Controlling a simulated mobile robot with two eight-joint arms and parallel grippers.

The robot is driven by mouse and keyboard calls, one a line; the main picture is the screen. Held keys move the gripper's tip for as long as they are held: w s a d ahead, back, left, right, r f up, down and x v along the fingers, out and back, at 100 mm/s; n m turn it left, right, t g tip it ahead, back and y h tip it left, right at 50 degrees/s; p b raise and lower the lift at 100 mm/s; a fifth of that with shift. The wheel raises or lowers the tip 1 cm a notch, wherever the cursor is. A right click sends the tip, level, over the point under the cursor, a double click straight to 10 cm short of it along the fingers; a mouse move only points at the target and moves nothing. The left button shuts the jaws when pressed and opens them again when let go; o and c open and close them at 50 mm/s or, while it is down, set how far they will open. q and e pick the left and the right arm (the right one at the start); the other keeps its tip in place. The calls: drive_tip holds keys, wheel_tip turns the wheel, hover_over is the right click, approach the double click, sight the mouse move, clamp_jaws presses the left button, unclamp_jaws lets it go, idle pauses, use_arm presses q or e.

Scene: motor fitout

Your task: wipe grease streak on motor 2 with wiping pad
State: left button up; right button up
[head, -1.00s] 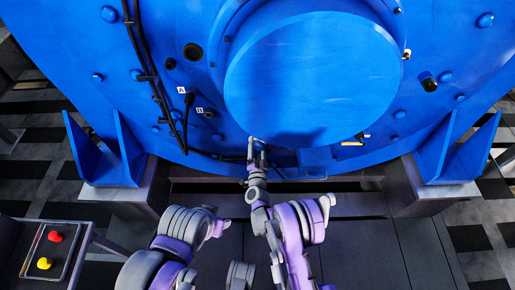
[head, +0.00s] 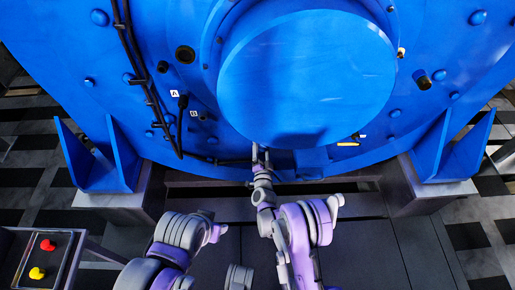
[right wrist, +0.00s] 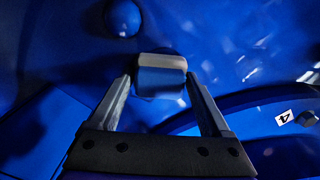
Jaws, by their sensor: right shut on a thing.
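A large blue motor (head: 305,80) with a round front cover fills the upper head view. I cannot read a motor number 2 on it. No grease streak can be made out clearly. My right gripper (head: 260,152) is just below the cover's lower edge. In the right wrist view my right gripper (right wrist: 159,82) is shut on a small block with a pale band and a blue band, the wiping pad (right wrist: 160,63). The pad is in front of a blue surface; I cannot tell whether it touches. The left arm is folded at lower left; its gripper is not visible.
Black cables (head: 140,70) run down the motor's left side near labels A and B. Blue brackets stand at left (head: 100,160) and right (head: 455,150). A button box (head: 40,258) with red and yellow buttons is at lower left. A rounded bolt (right wrist: 122,17) shows near the pad.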

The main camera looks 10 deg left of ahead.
drive_tip(key=shift+w+d+b, duration=0.3)
drive_tip(key=shift+w+d, duration=0.05)
drive_tip(key=shift+d, duration=0.55)
drive_tip(key=shift+w+d+b, duration=0.3)
drive_tip(key=shift+w+d, duration=0.05)
drive_tip(key=shift+d, duration=0.55)
drive_tip(key=d+b, duration=0.1)
drive_tip(key=w+d+b, duration=0.1)
drive_tip(key=d, duration=0.1)
drive_tip(key=shift+d, duration=0.15)
